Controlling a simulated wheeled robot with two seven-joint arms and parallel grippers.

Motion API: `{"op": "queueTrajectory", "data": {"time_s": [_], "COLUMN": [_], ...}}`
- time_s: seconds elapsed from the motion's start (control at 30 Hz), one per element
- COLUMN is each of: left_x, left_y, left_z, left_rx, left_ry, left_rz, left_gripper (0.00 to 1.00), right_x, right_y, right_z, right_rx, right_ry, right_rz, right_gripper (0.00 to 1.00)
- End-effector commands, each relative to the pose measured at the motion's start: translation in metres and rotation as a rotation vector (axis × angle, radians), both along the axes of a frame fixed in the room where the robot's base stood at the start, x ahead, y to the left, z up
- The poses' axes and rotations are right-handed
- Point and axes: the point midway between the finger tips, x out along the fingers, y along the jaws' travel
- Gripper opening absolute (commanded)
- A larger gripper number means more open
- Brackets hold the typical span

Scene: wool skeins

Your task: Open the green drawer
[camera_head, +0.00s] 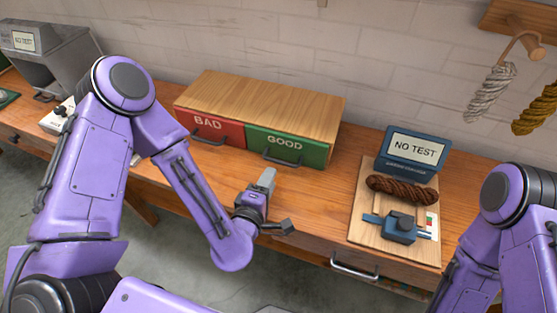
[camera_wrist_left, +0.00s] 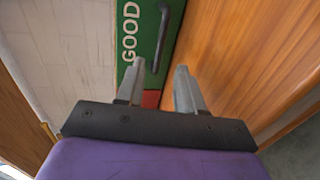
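The green drawer (camera_head: 287,147), labelled GOOD, is shut in the front of a wooden box (camera_head: 262,100) on the workbench. Its dark bar handle (camera_head: 280,160) runs along the lower part of its face. In the left wrist view the green drawer (camera_wrist_left: 138,45) and its handle (camera_wrist_left: 161,40) lie beyond the fingertips. My left gripper (camera_head: 268,178) is in front of and below the drawer, apart from the handle. In the wrist view its fingers (camera_wrist_left: 159,80) are spread with nothing between them. My right gripper is out of view; only part of that arm shows at the right.
The red BAD drawer (camera_head: 210,129) is shut beside the green one. To the right, a wooden board (camera_head: 366,226) holds a brown skein (camera_head: 402,190), a blue device (camera_head: 400,229) and a NO TEST screen (camera_head: 413,148). The bench front has a metal handle (camera_head: 354,271). Skeins hang at upper right.

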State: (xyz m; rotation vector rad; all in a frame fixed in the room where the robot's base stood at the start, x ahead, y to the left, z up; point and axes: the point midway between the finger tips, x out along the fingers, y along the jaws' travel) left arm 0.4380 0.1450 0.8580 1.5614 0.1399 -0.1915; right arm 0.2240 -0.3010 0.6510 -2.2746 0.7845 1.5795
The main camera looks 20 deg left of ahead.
Motion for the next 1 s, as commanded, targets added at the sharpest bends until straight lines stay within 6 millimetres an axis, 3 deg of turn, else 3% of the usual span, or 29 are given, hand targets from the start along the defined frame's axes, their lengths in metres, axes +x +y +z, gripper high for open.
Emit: {"op": "queueTrajectory", "data": {"time_s": [0.1, 0.3, 0.67, 0.8, 1.0], "left_x": [0.031, 0.067, 0.077, 0.077, 0.077], "left_y": [-0.003, -0.003, -0.003, -0.003, -0.003], "left_z": [-0.004, -0.015, -0.019, -0.019, -0.019], "left_rx": [0.002, 0.002, 0.003, 0.003, 0.004], "left_ry": [0.004, 0.008, 0.009, 0.008, 0.008], "left_rz": [-0.001, -0.001, -0.003, -0.002, -0.002], "left_gripper": [0.37, 0.37, 0.37, 0.0, 0.0], "right_x": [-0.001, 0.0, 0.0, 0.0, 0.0], "right_y": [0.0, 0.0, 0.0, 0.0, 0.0], "right_z": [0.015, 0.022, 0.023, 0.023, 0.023], "right_rx": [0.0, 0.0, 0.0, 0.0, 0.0], "right_ry": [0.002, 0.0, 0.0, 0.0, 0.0], "right_rz": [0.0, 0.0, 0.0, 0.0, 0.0], "right_gripper": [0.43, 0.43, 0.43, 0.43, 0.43]}}
